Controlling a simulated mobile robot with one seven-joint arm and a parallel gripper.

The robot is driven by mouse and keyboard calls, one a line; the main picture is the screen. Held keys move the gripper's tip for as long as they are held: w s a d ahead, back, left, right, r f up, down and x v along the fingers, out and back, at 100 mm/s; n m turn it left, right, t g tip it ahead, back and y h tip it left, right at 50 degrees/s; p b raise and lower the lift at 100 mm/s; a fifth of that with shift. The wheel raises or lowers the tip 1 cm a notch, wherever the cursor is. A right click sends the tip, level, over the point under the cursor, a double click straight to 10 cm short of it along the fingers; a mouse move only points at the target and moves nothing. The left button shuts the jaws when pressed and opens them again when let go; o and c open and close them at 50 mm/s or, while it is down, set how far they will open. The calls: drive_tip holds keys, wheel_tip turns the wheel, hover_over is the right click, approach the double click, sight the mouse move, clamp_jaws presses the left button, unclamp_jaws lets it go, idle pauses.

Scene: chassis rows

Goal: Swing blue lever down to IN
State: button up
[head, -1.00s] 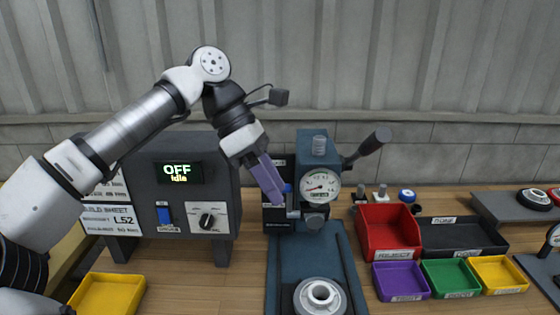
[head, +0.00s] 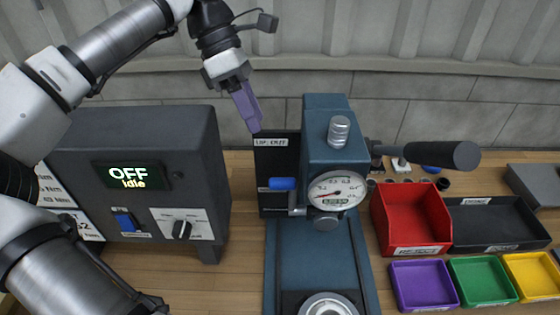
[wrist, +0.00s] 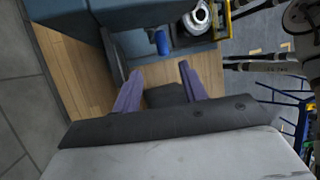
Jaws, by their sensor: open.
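The blue lever (head: 283,184) is a short rounded grip lying level at the left side of the teal press (head: 325,140). It sits in front of a dark plate (head: 270,162) with small labels, at about the plate's mid-height; the labels are too small to read surely. My gripper (head: 256,128) is above the lever and slightly left, its purple fingers pointing down, apart from it. In the wrist view the open, empty fingers (wrist: 161,68) are spread, and the blue lever (wrist: 162,42) shows beyond the gap between them.
A control box (head: 150,180) reading OFF Idle stands left of the press. A black-knobbed handle (head: 450,155) sticks out right. Red (head: 408,222), purple (head: 424,286), green (head: 484,281) and yellow (head: 533,275) bins stand at right. A round metal part (head: 328,305) sits on the press base.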

drive_tip(key=p+x, duration=0.1)
drive_tip(key=x, duration=0.5)
drive_tip(key=p+x, duration=0.2)
drive_tip(key=x, duration=0.4)
drive_tip(key=shift+s+d+f, duration=0.15)
drive_tip(key=shift+s+f, duration=0.1)
drive_tip(key=shift+s, duration=0.1)
drive_tip(key=shift+c, duration=0.3)
clamp_jaws()
